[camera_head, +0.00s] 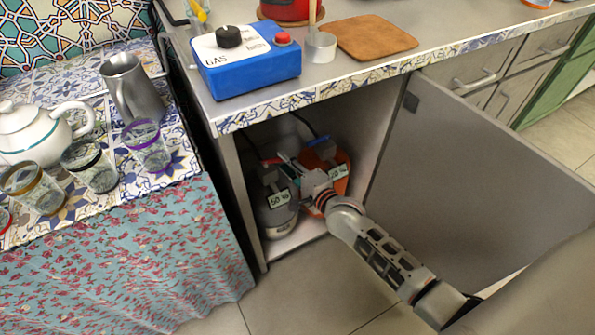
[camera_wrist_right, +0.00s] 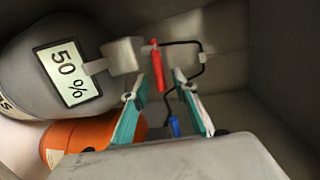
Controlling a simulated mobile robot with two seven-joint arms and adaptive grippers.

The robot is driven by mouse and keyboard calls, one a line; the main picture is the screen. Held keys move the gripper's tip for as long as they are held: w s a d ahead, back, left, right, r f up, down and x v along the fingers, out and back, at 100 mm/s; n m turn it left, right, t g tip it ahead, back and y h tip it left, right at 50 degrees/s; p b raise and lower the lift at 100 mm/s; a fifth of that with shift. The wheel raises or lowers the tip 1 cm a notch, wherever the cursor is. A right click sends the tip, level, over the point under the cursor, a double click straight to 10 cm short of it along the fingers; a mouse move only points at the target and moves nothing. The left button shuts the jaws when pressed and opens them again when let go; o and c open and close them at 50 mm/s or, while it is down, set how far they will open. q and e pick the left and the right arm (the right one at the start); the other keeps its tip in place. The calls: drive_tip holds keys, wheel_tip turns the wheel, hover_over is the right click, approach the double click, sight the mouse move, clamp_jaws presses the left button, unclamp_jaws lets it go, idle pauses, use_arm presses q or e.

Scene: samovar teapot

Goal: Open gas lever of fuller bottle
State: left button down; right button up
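Two gas bottles stand inside the open cabinet. The grey bottle (camera_head: 275,215) is on the left, with a display (camera_wrist_right: 68,72) reading 50 %. The orange bottle (camera_head: 340,158) is on the right; its display (camera_head: 338,172) is too small to read surely. It shows partly in the wrist view (camera_wrist_right: 62,135). A red lever (camera_wrist_right: 157,66) is by the grey bottle's top; a blue lever (camera_head: 318,141) is by the orange one. My right gripper (camera_wrist_right: 156,88) is open, its fingers pointing towards the red lever; contact cannot be told. My left gripper is not in view.
The cabinet door (camera_head: 450,170) stands open to the right of my right arm. Above is the counter with a blue gas control box (camera_head: 248,70). A tiled table with a teapot (camera_head: 35,135) and glasses is at left. A black hose (camera_wrist_right: 188,44) runs behind the levers.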

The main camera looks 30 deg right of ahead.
drive_tip(key=v, duration=1.1)
drive_tip(key=shift+r, duration=0.15)
drive_tip(key=shift+s, duration=0.1)
